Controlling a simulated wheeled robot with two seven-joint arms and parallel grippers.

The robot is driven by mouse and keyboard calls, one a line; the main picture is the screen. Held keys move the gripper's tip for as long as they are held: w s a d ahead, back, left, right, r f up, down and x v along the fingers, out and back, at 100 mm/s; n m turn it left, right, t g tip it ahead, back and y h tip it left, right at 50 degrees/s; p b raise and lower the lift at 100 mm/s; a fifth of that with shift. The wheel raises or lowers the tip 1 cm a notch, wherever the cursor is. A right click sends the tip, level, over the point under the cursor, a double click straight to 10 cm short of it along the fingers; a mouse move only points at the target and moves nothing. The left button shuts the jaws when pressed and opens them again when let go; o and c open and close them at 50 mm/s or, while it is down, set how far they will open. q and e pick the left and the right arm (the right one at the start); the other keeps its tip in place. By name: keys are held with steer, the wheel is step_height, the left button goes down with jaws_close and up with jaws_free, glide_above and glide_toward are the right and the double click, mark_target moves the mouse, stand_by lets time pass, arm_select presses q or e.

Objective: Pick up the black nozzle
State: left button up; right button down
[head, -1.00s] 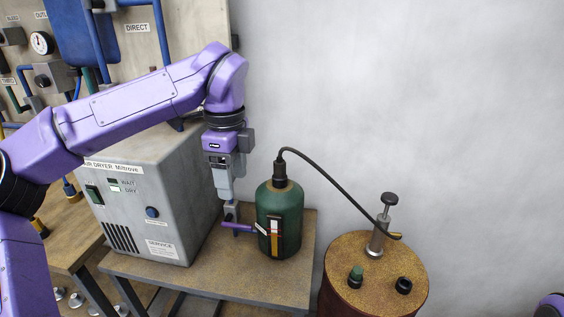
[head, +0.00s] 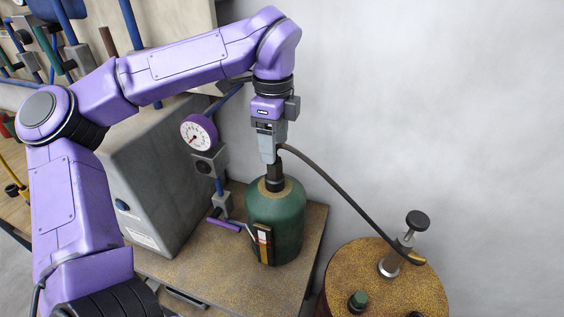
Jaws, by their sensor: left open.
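The black nozzle (head: 275,174) stands upright on top of the green bottle (head: 280,222), with a black hose (head: 335,185) leading from its upper end. My left gripper (head: 271,160) points down at the nozzle's top and is open. Its fingers cover the upper part of the nozzle, so I cannot tell whether they touch it. My right gripper is out of view.
The hose runs right to a pump (head: 402,246) on a rusty drum (head: 350,275). A round gauge (head: 198,133) with a purple lever (head: 224,224) stands left of the bottle, before a grey dryer box (head: 150,190).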

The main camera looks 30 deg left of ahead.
mark_target(274, 167)
arm_select(q)
steer(key=shift+s+a+f+p, duration=0.15)
steer(key=shift+s+f+p, duration=0.2)
steer(key=shift+s+f, duration=0.4)
steer(key=f, duration=0.1)
steer(key=w+f+p, duration=0.1)
steer(key=f, duration=0.2)
steer(key=shift+w+d+f+p, duration=0.2)
steer(key=shift+w+f+p, duration=0.15)
steer(key=shift+f+p, duration=0.05)
steer(key=shift+f, duration=0.3)
steer(key=shift+s+a+r, duration=0.1)
steer(key=shift+s+r, duration=0.05)
steer(key=shift+s, duration=0.25)
steer(key=c, duration=0.5)
steer(key=shift+w, duration=0.1)
jaws_close()
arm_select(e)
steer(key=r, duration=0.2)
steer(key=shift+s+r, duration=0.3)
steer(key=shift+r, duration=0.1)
